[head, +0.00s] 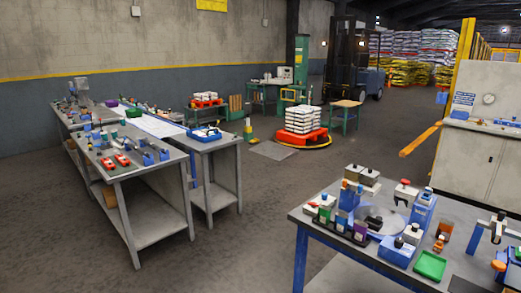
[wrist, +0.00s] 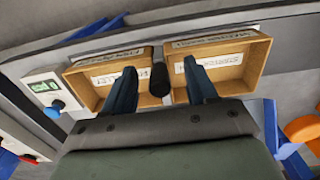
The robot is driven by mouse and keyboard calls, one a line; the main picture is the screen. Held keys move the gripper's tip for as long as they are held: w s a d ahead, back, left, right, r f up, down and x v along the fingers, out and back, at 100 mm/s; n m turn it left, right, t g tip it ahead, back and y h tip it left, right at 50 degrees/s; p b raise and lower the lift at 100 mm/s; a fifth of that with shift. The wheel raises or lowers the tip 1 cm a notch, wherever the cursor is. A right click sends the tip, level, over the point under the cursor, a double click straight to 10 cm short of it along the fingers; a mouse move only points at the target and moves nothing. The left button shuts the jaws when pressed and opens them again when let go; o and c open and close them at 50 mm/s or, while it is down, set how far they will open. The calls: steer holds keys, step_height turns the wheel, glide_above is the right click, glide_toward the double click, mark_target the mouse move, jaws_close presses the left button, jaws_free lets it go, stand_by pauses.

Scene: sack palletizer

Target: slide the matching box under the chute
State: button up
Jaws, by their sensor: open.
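In the wrist view, two open wooden boxes lie side by side, a left box (wrist: 84,88) and a right box (wrist: 258,60). Each has white labels inside and on its rim, too small and skewed to read surely. A dark upright cylinder (wrist: 158,82) stands between them; I cannot tell whether it is part of the chute. My gripper (wrist: 160,66) is open, its two blue fingers apart. The left finger overlaps the left box and the right finger overlaps the right box in the picture; contact cannot be told. I cannot pick out the boxes or my gripper in the head view.
A white unit with a green display (wrist: 44,87) and a blue knob stands left of the boxes. Blue and orange parts (wrist: 302,130) lie at the right. In the head view, a cluttered blue-framed bench (head: 315,228) is at front right, a grey workbench (head: 150,166) at left, with open floor between.

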steer(key=shift+r, duration=0.15)
steer(key=shift+r, duration=2.05)
steer(key=shift+r, duration=1.7)
